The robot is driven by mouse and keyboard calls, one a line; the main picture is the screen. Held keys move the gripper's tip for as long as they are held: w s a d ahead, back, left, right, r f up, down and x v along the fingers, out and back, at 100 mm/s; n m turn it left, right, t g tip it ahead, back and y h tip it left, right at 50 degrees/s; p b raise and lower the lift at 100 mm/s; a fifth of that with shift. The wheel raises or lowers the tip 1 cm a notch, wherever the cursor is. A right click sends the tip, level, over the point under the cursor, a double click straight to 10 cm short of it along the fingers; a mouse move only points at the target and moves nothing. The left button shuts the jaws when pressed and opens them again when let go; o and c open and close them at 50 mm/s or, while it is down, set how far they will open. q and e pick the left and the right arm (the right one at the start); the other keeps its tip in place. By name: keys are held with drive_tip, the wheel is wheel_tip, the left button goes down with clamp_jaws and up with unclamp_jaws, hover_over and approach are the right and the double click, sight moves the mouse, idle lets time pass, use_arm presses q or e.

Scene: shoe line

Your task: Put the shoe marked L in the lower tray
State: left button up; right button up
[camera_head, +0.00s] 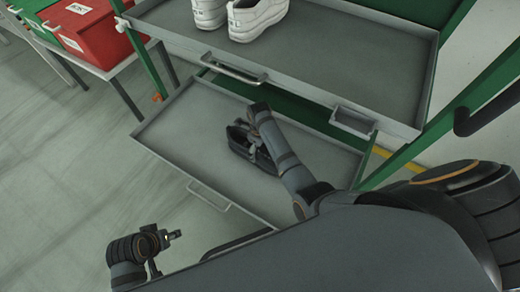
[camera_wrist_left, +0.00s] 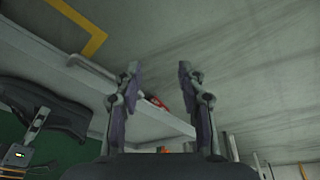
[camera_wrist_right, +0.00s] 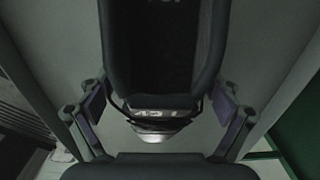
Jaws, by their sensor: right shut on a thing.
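A dark shoe (camera_head: 238,141) is over the lower tray (camera_head: 165,122), near its middle. I cannot tell whether it touches the tray floor. My right gripper (camera_head: 257,128) is shut on this shoe; the right wrist view shows the dark shoe (camera_wrist_right: 165,60) between the two fingers. Pale marks at its top edge are cut off, so I cannot read the letter. My left gripper (camera_head: 172,236) is low at the left front, apart from the trays. In the left wrist view its fingers (camera_wrist_left: 160,80) stand apart with nothing between them.
The upper tray (camera_head: 330,70) sits above and behind the lower one and holds white shoes (camera_head: 255,18). Green frame posts (camera_head: 440,135) rise at the right. The floor at left is clear.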

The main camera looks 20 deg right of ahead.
drive_tip(key=o, duration=1.3)
drive_tip(key=shift+c, duration=0.2)
wheel_tip(320, 180, up, 7)
drive_tip(key=p, duration=0.3)
drive_tip(key=shift+f, duration=0.15)
drive_tip(key=shift+r, duration=0.45)
use_arm(q)
drive_tip(key=shift+s+a+r+g+y, duration=0.2)
drive_tip(key=shift+a+r+g, duration=0.25)
drive_tip(key=shift+r, duration=0.1)
drive_tip(key=shift+s+a+r+g+y, duration=0.15)
drive_tip(key=shift+a+r+g+y, duration=0.05)
drive_tip(key=shift+a+r+g, duration=0.25)
